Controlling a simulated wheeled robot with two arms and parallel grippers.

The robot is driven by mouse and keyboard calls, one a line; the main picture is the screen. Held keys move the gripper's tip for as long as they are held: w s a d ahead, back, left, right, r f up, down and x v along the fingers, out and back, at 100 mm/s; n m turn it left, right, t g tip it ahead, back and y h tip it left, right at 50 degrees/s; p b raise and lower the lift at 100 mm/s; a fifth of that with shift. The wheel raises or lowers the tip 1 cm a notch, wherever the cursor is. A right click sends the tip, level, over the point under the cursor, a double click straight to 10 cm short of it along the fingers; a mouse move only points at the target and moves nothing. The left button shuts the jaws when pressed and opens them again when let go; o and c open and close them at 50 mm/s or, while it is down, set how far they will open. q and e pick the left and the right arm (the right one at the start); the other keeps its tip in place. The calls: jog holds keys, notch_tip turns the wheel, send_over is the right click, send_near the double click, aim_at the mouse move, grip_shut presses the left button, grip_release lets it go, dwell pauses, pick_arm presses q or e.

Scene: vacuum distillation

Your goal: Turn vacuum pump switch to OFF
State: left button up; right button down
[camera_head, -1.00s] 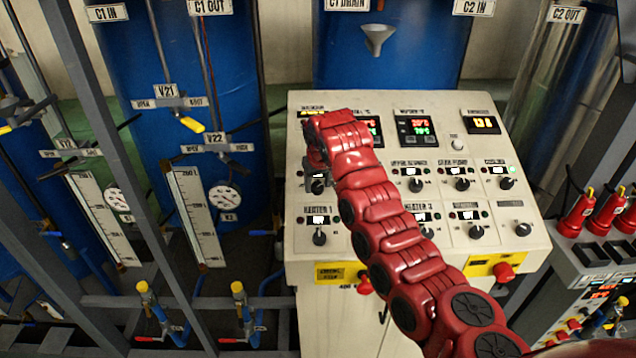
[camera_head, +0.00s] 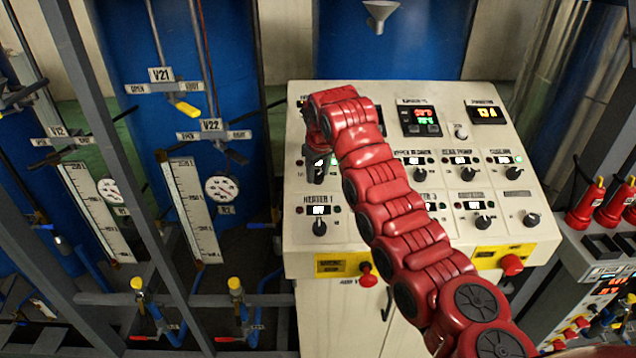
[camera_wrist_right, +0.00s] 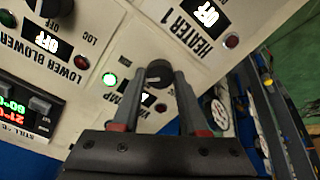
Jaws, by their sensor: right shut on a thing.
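The vacuum pump switch is a small black knob (camera_wrist_right: 158,73) on the sloped cream control panel (camera_head: 300,225). In the right wrist view its label is partly covered, with "UMP" readable. My right gripper (camera_wrist_right: 157,86) has its two fingers on either side of the knob, shut on it. In the head view the right gripper (camera_head: 315,160) is at the panel's upper left, partly behind my red arm. A green lamp (camera_wrist_right: 109,79) beside the knob is lit. The display by the knob is mostly hidden by a finger, so its text cannot be read. My left gripper is not in view.
The Heater 1 knob (camera_head: 319,227) is just below the gripper, and other knobs are close to the right. A red button (camera_head: 367,274) juts from the panel's front. A grey frame post (camera_head: 105,130) and valves stand left.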

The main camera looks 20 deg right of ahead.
jog(key=n+b, duration=0.3)
jog(key=shift+n+b, duration=0.35)
jog(key=shift+n, duration=0.05)
jog(key=shift+r+n+b, duration=0.1)
jog(key=shift+n+b, duration=0.3)
jog(key=shift+n, duration=2)
jog(key=shift+c, duration=2.2)
grip_release()
